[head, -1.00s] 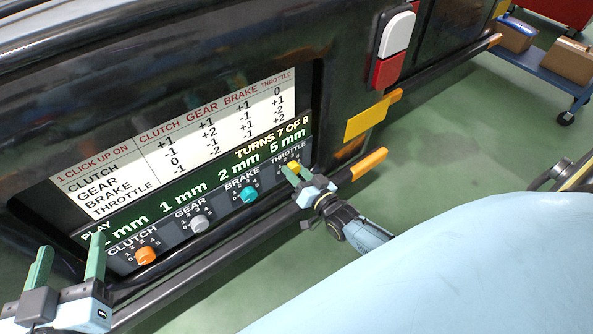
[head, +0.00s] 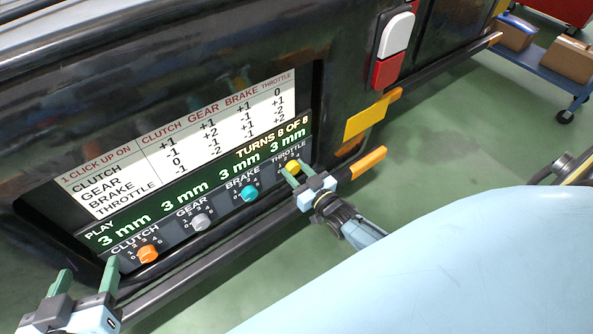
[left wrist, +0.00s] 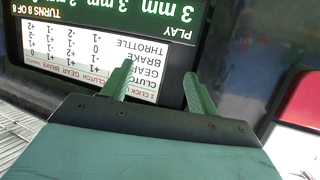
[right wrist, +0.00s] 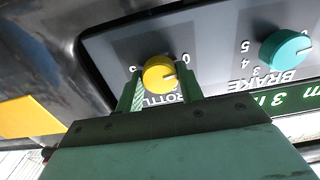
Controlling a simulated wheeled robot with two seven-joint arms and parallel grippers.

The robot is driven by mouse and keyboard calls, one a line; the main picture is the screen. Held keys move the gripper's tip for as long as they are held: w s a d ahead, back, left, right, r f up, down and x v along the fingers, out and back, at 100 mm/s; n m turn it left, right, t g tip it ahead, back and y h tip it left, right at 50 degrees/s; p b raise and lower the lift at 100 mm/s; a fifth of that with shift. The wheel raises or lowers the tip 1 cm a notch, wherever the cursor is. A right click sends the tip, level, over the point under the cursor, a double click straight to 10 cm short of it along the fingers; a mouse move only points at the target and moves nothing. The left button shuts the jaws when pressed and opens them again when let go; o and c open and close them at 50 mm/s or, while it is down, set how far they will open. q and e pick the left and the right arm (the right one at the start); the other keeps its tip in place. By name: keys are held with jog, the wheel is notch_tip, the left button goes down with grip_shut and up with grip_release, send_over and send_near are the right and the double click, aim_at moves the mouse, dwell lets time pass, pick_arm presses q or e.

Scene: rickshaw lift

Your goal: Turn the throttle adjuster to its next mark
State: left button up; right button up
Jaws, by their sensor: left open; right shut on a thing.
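The yellow throttle knob (right wrist: 159,74) sits at the right end of the knob row; it also shows in the head view (head: 293,167). My right gripper (right wrist: 166,90) has its green fingers on either side of the knob and is shut on it. The knob's white pointer faces near the 0 in the right wrist view. The display (head: 195,185) reads 3 mm for all four columns and "TURNS 8 OF 8". My left gripper (head: 88,277) is open and empty, left of the orange clutch knob (head: 148,253).
The grey gear knob (head: 201,222) and teal brake knob (head: 249,193) stand between clutch and throttle. A black rail (head: 215,255) runs below the panel. A white table (head: 185,135) of click values is above the display.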

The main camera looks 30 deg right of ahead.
jog(key=o, duration=1)
jog(key=shift+s, duration=0.15)
jog(key=s+p, duration=0.1)
jog(key=s, duration=0.1)
jog(key=s+p, duration=0.1)
jog(key=s, duration=0.1)
jog(key=shift+s+d+r, duration=0.1)
jog(key=shift+s+d, duration=0.1)
jog(key=shift+s, duration=0.15)
pick_arm(q)
jog(key=s+a+f+g+y+p, duration=0.2)
jog(key=s+a+f+g, duration=0.3)
jog(key=s+f+g, duration=0.4)
jog(key=shift+s+a+f+n+g+y, duration=0.3)
jog(key=shift+s+a+f+g+y, duration=0.15)
jog(key=shift+s, duration=1.1)
pick_arm(e)
send_near(295, 170)
jog(key=shift+s+d, duration=0.15)
jog(key=shift+s, duration=0.85)
jog(key=shift+s+d, duration=0.1)
jog(key=shift+s, duration=0.9)
pick_arm(q)
jog(key=shift+r, duration=0.1)
pick_arm(e)
jog(key=shift+s, duration=0.1)
